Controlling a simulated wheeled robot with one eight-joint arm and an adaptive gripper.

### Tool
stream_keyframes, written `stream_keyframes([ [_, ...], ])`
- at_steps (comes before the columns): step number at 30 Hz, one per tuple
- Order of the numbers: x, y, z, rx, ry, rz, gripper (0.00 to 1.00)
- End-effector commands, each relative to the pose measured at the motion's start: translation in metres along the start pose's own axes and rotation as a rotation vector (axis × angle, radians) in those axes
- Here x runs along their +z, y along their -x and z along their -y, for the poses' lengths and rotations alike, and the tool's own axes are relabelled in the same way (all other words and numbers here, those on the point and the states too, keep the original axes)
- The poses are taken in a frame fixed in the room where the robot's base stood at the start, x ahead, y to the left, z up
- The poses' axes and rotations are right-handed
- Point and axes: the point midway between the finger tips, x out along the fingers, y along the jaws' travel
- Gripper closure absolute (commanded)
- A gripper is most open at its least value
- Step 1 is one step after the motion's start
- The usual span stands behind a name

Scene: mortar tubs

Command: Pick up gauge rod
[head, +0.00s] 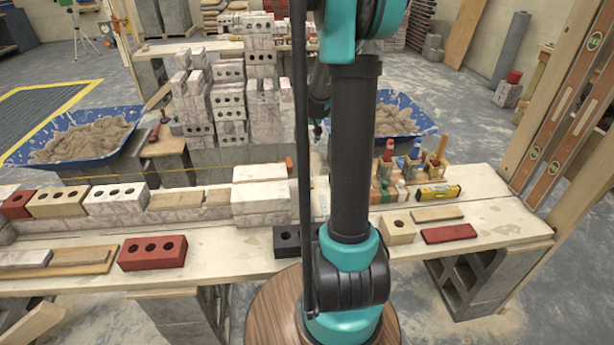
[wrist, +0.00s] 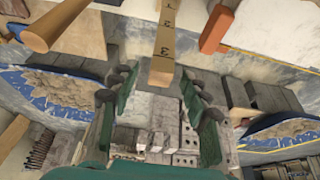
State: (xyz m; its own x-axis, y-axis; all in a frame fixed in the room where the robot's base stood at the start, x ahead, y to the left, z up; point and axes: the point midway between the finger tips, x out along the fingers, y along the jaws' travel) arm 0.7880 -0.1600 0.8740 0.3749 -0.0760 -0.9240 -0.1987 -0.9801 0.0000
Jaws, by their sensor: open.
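The gauge rod (wrist: 165,45) is a pale wooden stick with dark numbers and marks along its face. In the wrist view it enters from the top centre, and its end lies between the tips of my gripper (wrist: 160,88). The gripper's two dark green, black-tipped fingers are spread apart, one on each side of the rod's line. I see no finger touching the rod. In the head view my arm stands in front of the middle of the bench and hides the gripper; I cannot make out the rod clearly there.
The plank bench (head: 490,228) holds a red brick (head: 152,252), a black brick (head: 287,241) and a yellow level (head: 438,192). Blue mortar tubs (head: 80,137) stand behind it. In the wrist view, a wooden handle (wrist: 50,25) and an orange-red object (wrist: 216,30) flank the rod.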

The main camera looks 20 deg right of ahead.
Motion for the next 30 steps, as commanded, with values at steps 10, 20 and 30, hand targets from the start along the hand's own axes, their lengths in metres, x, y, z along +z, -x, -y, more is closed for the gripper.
stream_keyframes([
  [10, 0.003, -0.034, 0.000, 0.000, 0.000, 0.000, 0.53],
  [20, 0.003, -0.054, 0.000, 0.000, 0.000, 0.000, 0.53],
  [30, 0.003, -0.053, 0.000, 0.000, 0.000, 0.000, 0.77],
])
